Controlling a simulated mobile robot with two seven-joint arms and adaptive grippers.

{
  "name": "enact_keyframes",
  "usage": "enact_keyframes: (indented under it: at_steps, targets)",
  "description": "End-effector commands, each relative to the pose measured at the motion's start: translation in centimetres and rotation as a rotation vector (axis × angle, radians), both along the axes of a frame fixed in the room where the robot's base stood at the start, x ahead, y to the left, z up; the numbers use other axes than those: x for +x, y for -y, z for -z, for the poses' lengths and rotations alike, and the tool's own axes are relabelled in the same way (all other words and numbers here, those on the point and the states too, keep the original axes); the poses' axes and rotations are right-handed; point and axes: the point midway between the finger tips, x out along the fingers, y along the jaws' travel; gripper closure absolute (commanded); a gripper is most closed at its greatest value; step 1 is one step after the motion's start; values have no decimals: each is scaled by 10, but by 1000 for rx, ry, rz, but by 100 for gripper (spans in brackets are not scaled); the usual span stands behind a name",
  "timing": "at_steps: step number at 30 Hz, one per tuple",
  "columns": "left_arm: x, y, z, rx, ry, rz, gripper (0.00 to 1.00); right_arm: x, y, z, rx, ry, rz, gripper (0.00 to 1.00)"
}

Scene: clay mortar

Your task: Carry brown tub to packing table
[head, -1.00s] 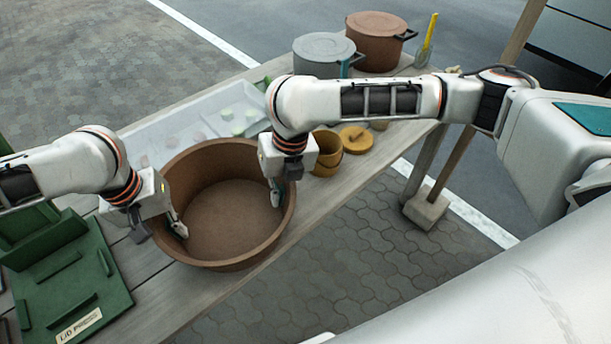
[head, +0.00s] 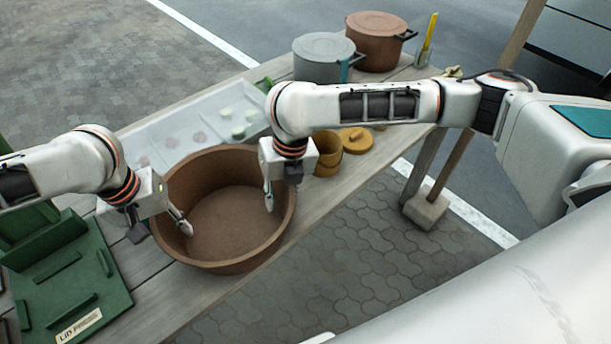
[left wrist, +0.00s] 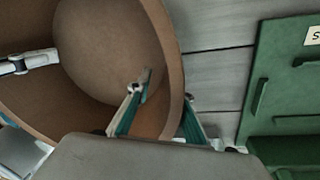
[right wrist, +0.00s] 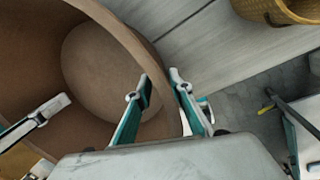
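The brown tub (head: 228,262), wide, round and empty, stands upright on the wooden table (head: 345,185) in the head view. My left gripper (head: 164,230) is at the tub's left rim, open, one finger inside the wall and one outside. The left wrist view shows its fingers (left wrist: 168,92) apart with the tub's wall (left wrist: 158,30) between them. My right gripper (head: 282,190) is at the right rim, also open; its outer finger is hidden in the head view. The right wrist view shows its fingers (right wrist: 162,84) on either side of the rim (right wrist: 118,30).
Green panels (head: 70,280) lie left of the tub. A pale tray with small round pieces (head: 240,115) is behind it. A yellow mug (head: 327,155) and lid (head: 356,139) stand close right. Grey (head: 320,62) and brown (head: 377,45) pots are at the far end.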

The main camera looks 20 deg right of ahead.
Motion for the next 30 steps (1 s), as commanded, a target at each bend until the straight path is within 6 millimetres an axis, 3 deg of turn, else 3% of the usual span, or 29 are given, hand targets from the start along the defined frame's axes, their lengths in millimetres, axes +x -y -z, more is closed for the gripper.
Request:
enact_keyframes:
  at_steps: [9,15,23,30]
  targets:
    - [-2,-11,-64,1,5,-1,79,0,0,0,1,0,0,79]
    - [-3,-16,-93,1,3,-1,79,0,0,0,0,0,0,79]
    - [-5,-18,-105,0,0,0,79,0,1,-8,1,3,-1,79]
    - [-5,-18,-105,1,0,-1,79,-1,8,-49,1,7,-1,79]
